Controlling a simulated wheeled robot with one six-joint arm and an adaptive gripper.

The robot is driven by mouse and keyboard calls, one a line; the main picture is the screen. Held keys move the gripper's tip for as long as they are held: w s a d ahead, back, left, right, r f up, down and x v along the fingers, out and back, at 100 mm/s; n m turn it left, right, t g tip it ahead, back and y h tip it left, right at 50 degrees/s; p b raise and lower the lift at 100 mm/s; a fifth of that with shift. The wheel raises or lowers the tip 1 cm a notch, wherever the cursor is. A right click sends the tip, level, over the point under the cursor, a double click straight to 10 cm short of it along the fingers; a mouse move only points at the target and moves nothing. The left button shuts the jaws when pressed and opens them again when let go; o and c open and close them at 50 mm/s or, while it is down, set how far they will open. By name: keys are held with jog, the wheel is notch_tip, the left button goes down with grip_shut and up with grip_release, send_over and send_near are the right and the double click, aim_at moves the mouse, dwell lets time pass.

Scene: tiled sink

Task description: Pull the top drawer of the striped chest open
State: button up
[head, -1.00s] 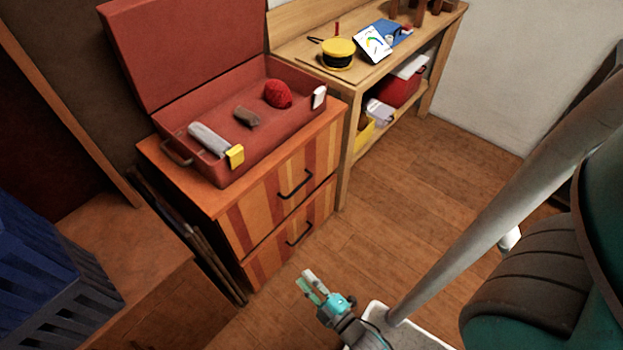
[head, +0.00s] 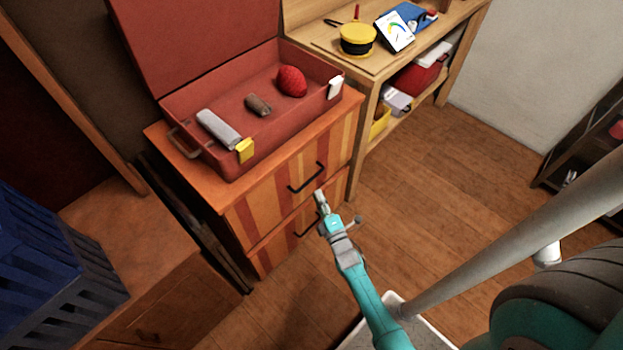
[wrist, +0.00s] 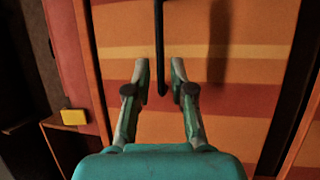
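The striped chest (head: 250,217) has two drawers with red, orange and yellow stripes. The top drawer (head: 265,208) looks shut, and its dark bar handle (head: 306,178) is in view. In the wrist view the handle (wrist: 159,50) runs down from the top edge and ends between and just ahead of my fingertips. My gripper (head: 321,197) is in front of the chest near the top drawer's handle. In the wrist view my gripper (wrist: 160,75) is open, with a gap between its fingers and nothing clasped.
An open red case (head: 205,165) sits on the chest, holding a red ball (head: 291,81) and other items. A wooden workbench (head: 370,85) stands to the right. A blue crate (head: 60,265) is at left. Floor (head: 440,170) in front is clear.

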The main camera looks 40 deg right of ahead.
aim_at(310, 180)
jog(key=x, duration=0.7)
jog(key=shift+w, duration=0.3)
grip_shut()
